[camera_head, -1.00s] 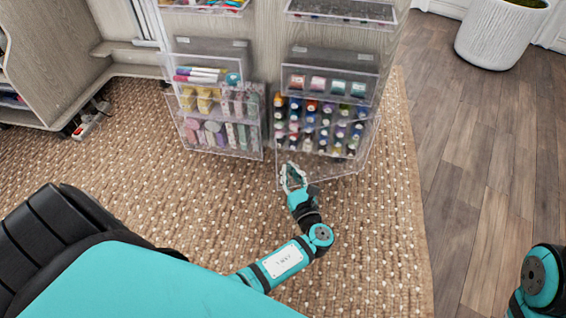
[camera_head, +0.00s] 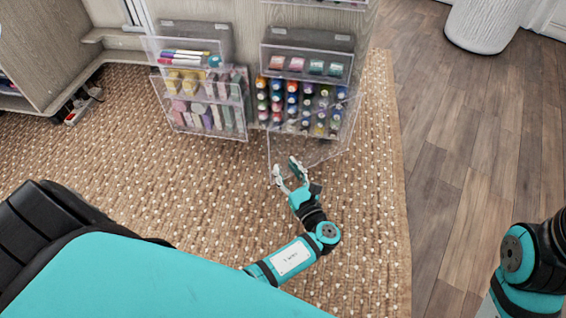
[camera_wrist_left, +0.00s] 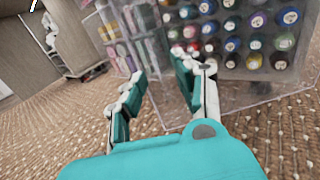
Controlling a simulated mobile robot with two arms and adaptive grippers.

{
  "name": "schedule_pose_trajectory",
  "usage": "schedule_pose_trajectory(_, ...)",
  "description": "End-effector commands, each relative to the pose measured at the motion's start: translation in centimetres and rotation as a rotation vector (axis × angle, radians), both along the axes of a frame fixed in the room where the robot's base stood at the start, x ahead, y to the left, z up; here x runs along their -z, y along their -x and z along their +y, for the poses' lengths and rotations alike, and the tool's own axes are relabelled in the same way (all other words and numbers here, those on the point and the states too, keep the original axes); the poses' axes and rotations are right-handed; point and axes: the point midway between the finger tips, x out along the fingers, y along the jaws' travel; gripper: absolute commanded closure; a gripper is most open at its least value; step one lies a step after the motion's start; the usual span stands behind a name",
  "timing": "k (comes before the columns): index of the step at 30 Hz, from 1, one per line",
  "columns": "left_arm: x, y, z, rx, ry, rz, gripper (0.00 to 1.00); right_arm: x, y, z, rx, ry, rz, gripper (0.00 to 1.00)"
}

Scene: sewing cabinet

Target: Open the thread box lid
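The thread box is the lower right clear box on the cabinet, with rows of colourful thread spools (camera_head: 300,100). Its clear lid (camera_head: 318,150) stands out from the spools, its lower edge hanging near the rug. The lid also shows in the left wrist view (camera_wrist_left: 245,92). My left gripper (camera_head: 287,170) is at the lid's lower left corner with its fingers spread. In the left wrist view my left gripper (camera_wrist_left: 160,85) is open, with the lid's left edge close to the right finger. I cannot tell whether they touch. My right gripper is out of view.
A clear box with pens and pastel items (camera_head: 205,100) hangs left of the thread box. Another clear box (camera_head: 308,65) sits above it. A woven rug (camera_head: 180,190) lies below, with clear wood floor (camera_head: 460,150) and a white pot (camera_head: 490,25) to the right.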

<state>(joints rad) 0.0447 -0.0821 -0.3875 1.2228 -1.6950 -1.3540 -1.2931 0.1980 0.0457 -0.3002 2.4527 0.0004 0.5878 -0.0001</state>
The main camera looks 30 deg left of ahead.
Motion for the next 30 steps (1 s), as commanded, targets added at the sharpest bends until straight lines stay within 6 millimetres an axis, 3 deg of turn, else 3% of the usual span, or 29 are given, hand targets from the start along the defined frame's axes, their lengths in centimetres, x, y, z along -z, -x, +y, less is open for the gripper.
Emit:
schedule_pose_trajectory(7,0.1,2.2,-3.1,0.002,0.0,0.001,0.68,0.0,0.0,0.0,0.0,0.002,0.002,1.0)
schedule_pose_trajectory(18,0.0,2.7,-3.7,0.001,-0.001,0.001,0.68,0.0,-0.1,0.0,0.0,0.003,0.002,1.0)
schedule_pose_trajectory(22,0.1,2.3,-3.8,0.023,0.045,-0.01,0.85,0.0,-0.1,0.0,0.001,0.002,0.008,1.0)
schedule_pose_trajectory(26,0.4,0.5,-4.9,0.138,0.296,-0.071,1.0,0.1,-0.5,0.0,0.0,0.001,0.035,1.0)
schedule_pose_trajectory(29,-0.4,-1.6,-7.7,0.29,0.656,-0.186,1.0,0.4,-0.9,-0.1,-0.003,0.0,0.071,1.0)
schedule_pose_trajectory(30,-1.6,-2.4,-9.3,0.36,0.823,-0.248,1.0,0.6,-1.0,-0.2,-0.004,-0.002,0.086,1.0)
